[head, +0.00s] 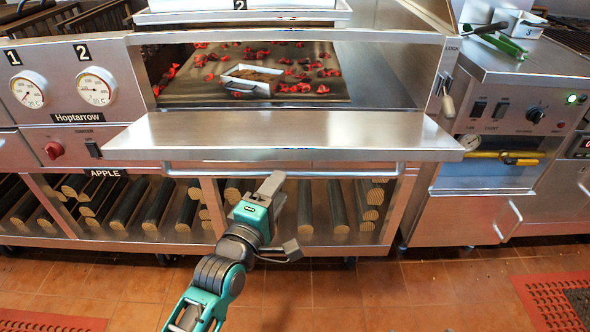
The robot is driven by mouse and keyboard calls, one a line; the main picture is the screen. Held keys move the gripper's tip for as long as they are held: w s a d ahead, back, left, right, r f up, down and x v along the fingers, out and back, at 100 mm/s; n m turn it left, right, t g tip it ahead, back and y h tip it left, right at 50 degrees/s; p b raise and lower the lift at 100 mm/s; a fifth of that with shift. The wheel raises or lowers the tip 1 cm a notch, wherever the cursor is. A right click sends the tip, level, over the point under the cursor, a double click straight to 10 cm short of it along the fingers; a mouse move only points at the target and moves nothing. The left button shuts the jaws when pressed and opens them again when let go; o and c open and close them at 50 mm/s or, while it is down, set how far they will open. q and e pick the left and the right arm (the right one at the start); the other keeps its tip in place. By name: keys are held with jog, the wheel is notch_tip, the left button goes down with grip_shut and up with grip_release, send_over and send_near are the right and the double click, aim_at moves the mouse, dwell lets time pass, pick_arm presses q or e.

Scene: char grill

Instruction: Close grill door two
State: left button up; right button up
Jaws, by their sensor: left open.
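The grill's wide opening (390,75) is uncovered, and its inside shows. A pale panel marked 2 (190,5) with a rail along its lower edge sits above the opening, cut off by the top of the head view. A flat steel ledge (290,133) juts out below the opening, with a long bar (350,168) under it. I cannot tell for sure which of these is the door. My left gripper (281,216) is open and empty, low in front of the ledge and the log rack, its fingers apart. My right gripper is not in view.
A white tray of food (252,78) sits among red coals inside. Logs (125,205) fill the rack below. Dials (98,86) are at left; a lock lever (446,97) and a control unit (500,105) are at right. The tiled floor (350,290) in front has free room.

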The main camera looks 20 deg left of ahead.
pick_arm(q)
jog(key=w+d+b, duration=0.1)
jog(key=w, duration=0.7)
jog(key=shift+w+b, duration=0.15)
jog(key=shift+b, duration=0.2)
grip_shut()
